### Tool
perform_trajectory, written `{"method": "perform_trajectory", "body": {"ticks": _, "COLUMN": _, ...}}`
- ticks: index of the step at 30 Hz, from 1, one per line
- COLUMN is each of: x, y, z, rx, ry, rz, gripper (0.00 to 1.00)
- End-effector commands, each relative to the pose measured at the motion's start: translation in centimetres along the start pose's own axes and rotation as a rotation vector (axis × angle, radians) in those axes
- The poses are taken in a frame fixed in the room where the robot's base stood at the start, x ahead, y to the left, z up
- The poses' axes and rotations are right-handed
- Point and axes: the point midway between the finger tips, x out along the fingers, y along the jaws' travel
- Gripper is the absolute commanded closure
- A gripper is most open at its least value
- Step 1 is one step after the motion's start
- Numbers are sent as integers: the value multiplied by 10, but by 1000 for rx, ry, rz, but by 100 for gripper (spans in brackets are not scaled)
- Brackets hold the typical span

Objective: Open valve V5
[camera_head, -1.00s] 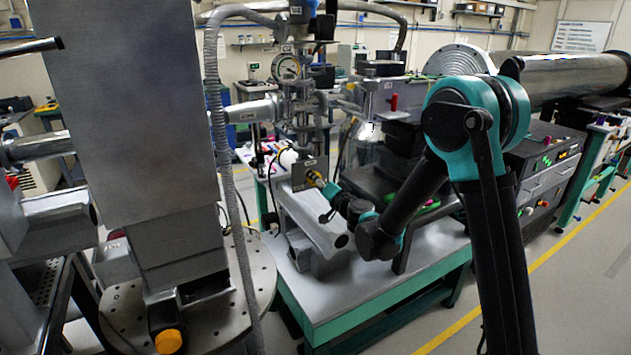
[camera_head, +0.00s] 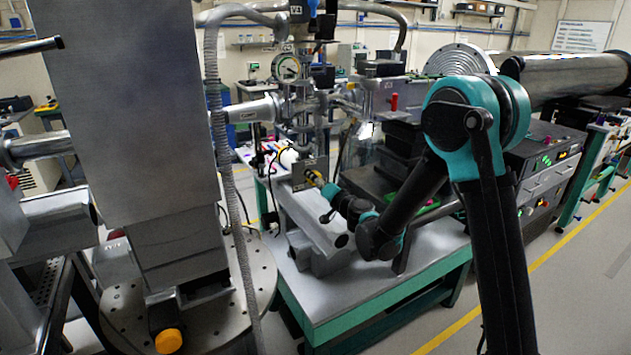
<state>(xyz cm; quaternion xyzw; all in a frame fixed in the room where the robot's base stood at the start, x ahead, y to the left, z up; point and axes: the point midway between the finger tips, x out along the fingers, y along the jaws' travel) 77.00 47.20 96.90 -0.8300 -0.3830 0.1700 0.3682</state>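A vertical metal pipe assembly (camera_head: 303,105) with a round dial gauge (camera_head: 287,68) stands at the centre. A tag (camera_head: 297,11) near its top starts with a V, but its number is too small to read surely. I cannot tell which part is valve V5. My arm reaches in from the right, low in front of the assembly. My gripper (camera_head: 315,179) is at a small metal plate (camera_head: 310,164) below the pipes, with yellow and black parts showing there. The fingers are too small and partly hidden, so I cannot tell whether they are open or touching anything.
A large grey column (camera_head: 135,100) and a corrugated hose (camera_head: 222,150) stand left of the assembly. A round perforated plate (camera_head: 255,280) lies below them. A green-edged bench (camera_head: 365,290) runs under my forearm. Open floor (camera_head: 560,300) with a yellow line is at the right.

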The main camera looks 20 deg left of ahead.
Motion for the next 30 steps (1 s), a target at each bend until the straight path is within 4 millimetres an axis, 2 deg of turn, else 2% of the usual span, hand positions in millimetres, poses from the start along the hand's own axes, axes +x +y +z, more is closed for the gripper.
{"method": "perform_trajectory", "body": {"ticks": 7, "x": -11, "y": 0, "z": 0, "rx": 0, "ry": 1, "rz": 0, "gripper": 39}}
{"method": "perform_trajectory", "body": {"ticks": 21, "x": -99, "y": 0, "z": 0, "rx": 0, "ry": 0, "rz": 0, "gripper": 39}}
{"method": "perform_trajectory", "body": {"ticks": 25, "x": -113, "y": 0, "z": 0, "rx": 0, "ry": 0, "rz": 0, "gripper": 39}}
{"method": "perform_trajectory", "body": {"ticks": 30, "x": -120, "y": 0, "z": 0, "rx": 0, "ry": 0, "rz": 0, "gripper": 39}}
